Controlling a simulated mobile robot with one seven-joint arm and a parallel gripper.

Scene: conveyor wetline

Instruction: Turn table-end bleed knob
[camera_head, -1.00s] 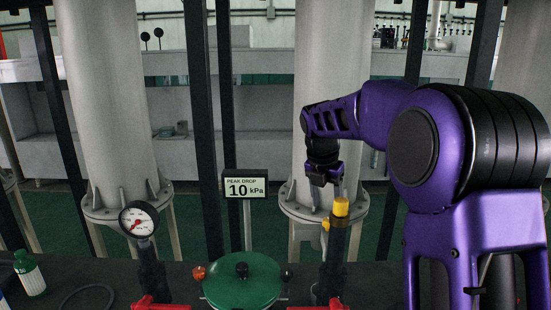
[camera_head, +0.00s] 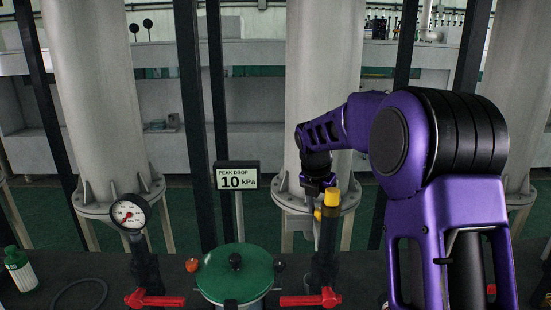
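A yellow cap or knob (camera_head: 332,197) tops the dark upright pipe (camera_head: 325,255) on the right of the bench, with a smaller yellow part (camera_head: 318,214) at its left side. I cannot tell for sure which part is the bleed knob. My gripper (camera_head: 319,189) points down just left of the yellow cap, at about its height in the picture. Whether they touch is unclear. The fingers are small and dark, so their opening does not show. A display (camera_head: 237,176) behind reads "PEAK DROP 10 kPa".
A green round lid (camera_head: 235,282) with a black knob sits at the front middle, with an orange knob (camera_head: 192,265) and a black knob (camera_head: 279,265) beside it. Red handles (camera_head: 155,300) (camera_head: 310,300) flank it. A gauge (camera_head: 129,214) tops the left pipe. A green-capped bottle (camera_head: 20,270) stands far left.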

